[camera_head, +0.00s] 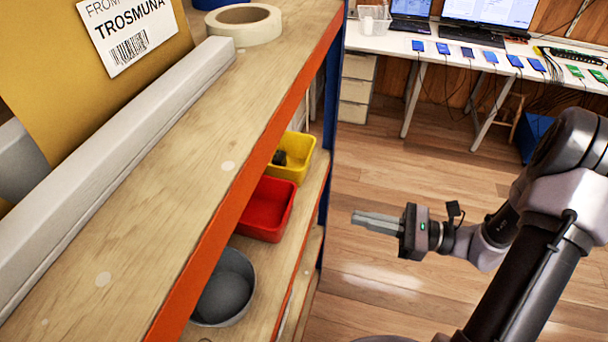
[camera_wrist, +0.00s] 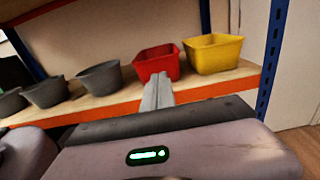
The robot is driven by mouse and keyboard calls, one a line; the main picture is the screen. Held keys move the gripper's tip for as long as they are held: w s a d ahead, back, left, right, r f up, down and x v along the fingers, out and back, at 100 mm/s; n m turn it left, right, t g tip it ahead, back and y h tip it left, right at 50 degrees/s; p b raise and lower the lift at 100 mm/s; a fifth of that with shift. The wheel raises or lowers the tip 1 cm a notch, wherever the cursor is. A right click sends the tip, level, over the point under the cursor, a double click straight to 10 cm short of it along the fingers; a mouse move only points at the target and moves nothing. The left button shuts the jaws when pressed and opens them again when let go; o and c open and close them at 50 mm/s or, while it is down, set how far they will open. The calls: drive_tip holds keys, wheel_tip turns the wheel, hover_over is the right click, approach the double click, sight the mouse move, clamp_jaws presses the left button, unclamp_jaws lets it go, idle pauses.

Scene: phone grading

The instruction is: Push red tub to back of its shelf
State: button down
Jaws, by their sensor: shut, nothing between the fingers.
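The red tub (camera_head: 266,208) sits on a wooden shelf below the top board, between a yellow tub and a grey bowl, close to the shelf's front edge. It also shows in the wrist view (camera_wrist: 157,63), upright, left of the yellow tub. My gripper (camera_head: 353,217) is shut and empty in the head view, out in front of the shelf and apart from the red tub. In the wrist view its closed fingers (camera_wrist: 158,80) point toward the red tub and overlap its lower front in the picture. The upper board hides part of the tub in the head view.
The yellow tub (camera_head: 293,157) stands beside the red one, with dark items inside. A grey bowl (camera_head: 224,288) stands on the other side; several grey bowls show in the wrist view. A blue upright (camera_wrist: 270,60) closes the shelf's right end. Open floor lies in front.

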sight(289, 205)
drive_tip(key=b+x, duration=0.1)
drive_tip(key=x, duration=0.3)
drive_tip(key=b+x, duration=0.1)
drive_tip(key=x, duration=0.4)
drive_tip(key=s+b+x, duration=0.1)
drive_tip(key=x, duration=0.3)
drive_tip(key=shift+w+a+f, duration=0.1)
drive_tip(key=shift+a, duration=0.2)
drive_tip(key=shift+w, duration=0.1)
